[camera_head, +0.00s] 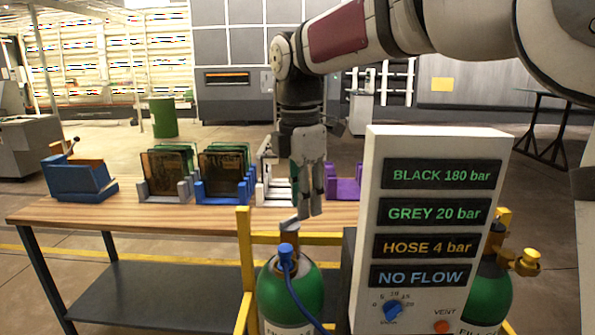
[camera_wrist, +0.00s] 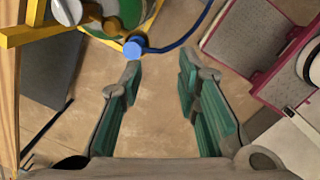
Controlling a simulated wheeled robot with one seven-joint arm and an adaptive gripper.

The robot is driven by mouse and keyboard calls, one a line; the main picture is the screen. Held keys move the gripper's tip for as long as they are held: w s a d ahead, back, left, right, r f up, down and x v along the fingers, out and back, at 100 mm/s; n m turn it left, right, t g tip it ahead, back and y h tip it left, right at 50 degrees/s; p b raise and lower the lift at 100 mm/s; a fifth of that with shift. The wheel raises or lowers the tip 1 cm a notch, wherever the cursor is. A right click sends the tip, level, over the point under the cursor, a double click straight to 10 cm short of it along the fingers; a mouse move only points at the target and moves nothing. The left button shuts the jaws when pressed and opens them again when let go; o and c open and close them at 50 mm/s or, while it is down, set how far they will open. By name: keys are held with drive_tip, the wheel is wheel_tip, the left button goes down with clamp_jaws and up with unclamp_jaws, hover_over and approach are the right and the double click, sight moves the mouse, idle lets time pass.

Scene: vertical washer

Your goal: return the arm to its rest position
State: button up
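My arm reaches in from the upper right of the head view, and my gripper (camera_head: 308,212) hangs pointing down. It is above and slightly right of the blue-capped green cylinder (camera_head: 290,295), in front of the wooden table. In the wrist view my gripper (camera_wrist: 160,62) is open, its two teal-padded fingers well apart, with only floor showing between them. The blue cap (camera_wrist: 133,47) with its blue hose shows just beyond the left fingertip; I cannot tell the gap between them.
A white panel (camera_head: 375,165) stands close right of my gripper, reading BLACK 180 bar, GREY 20 bar, HOSE 4 bar, NO FLOW. A yellow frame (camera_head: 245,265) surrounds the cylinders. The wooden table (camera_head: 120,210) holds several coloured racks and a blue device (camera_head: 78,182).

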drive_tip(key=s+d+m+t, duration=0.3)
drive_tip(key=s+d+m, duration=1.25)
drive_tip(key=s, duration=0.35)
drive_tip(key=s+d+f+m, duration=0.3)
drive_tip(key=s+f+m, duration=0.2)
drive_tip(key=s+m, duration=0.2)
drive_tip(key=shift+s+f+m+t, duration=0.3)
drive_tip(key=shift+f+m+t, duration=0.1)
drive_tip(key=shift+m, duration=0.15)
